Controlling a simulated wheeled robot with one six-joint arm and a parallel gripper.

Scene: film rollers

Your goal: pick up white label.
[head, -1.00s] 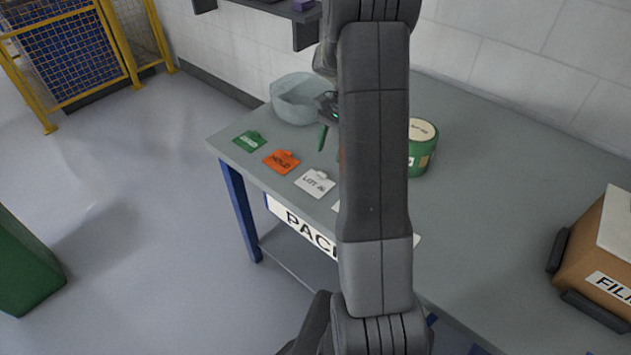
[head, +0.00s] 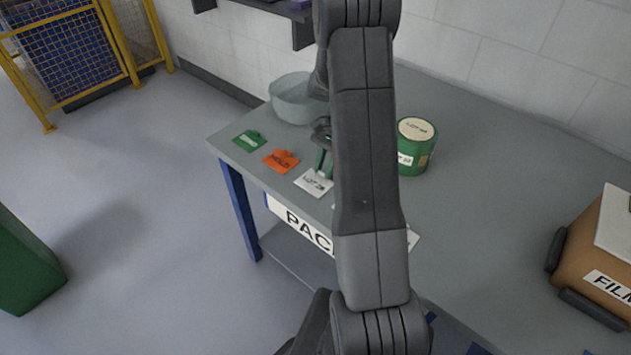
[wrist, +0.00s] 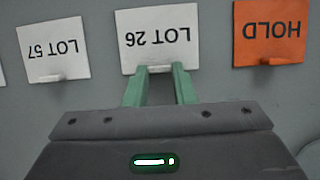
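The white label reading LOT 26 (head: 313,184) lies flat near the table's front edge. In the wrist view the LOT 26 label (wrist: 157,33) is upside down at top centre, with a small raised tab on its near edge. My gripper (wrist: 160,68) is open, its two green fingers apart on either side of that tab. I cannot tell whether they touch it. In the head view my gripper (head: 324,172) is over the label's far edge, partly hidden by my arm. A second white label, LOT 57 (wrist: 53,60), lies to the left in the wrist view.
The orange HOLD label (head: 281,160) and a green label (head: 249,141) lie on the grey table (head: 480,190). A pale bowl (head: 292,103) and a green round container (head: 415,152) stand behind. A cardboard box (head: 596,255) is at right. My arm hides the table's middle.

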